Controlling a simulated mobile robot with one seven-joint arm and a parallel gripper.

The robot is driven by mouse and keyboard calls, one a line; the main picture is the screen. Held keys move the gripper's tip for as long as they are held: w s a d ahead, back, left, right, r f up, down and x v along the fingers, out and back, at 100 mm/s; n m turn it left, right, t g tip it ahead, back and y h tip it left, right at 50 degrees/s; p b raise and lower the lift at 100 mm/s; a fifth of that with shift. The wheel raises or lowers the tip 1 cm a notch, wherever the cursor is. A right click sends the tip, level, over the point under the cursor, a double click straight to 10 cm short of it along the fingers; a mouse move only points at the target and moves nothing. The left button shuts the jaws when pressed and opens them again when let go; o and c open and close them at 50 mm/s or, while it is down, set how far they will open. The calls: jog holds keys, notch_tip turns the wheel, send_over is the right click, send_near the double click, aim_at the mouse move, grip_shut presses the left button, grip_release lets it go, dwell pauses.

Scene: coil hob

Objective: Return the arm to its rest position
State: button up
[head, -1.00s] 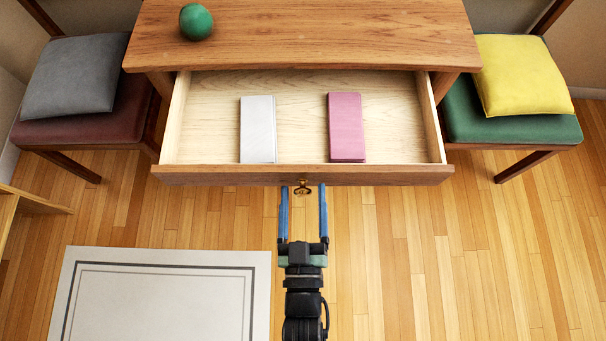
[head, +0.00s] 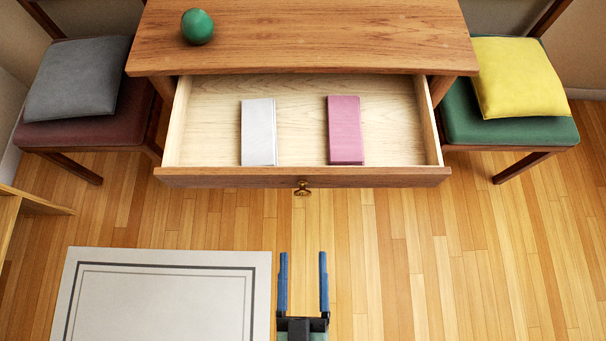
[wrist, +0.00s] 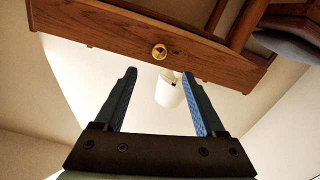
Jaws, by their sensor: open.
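My gripper (head: 303,284) is open and empty, at the bottom middle of the head view, its two blue fingers pointing toward the drawer. It is apart from the drawer front (head: 230,178), with bare floor between. The drawer is pulled out of the wooden table (head: 320,35), and its brass knob (head: 302,188) is clear of the fingers. In the wrist view my gripper (wrist: 160,100) shows its fingers spread, with the drawer front (wrist: 110,30) and knob (wrist: 159,52) above and beyond them. Most of my arm is out of view.
The open drawer holds a white folded cloth or booklet (head: 258,132) and a pink one (head: 345,130). A green ball (head: 197,26) sits on the table. Chairs with a grey cushion (head: 78,78) and a yellow cushion (head: 518,78) flank it. A pale rug (head: 165,300) lies at lower left.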

jog(key=shift+s, duration=0.4)
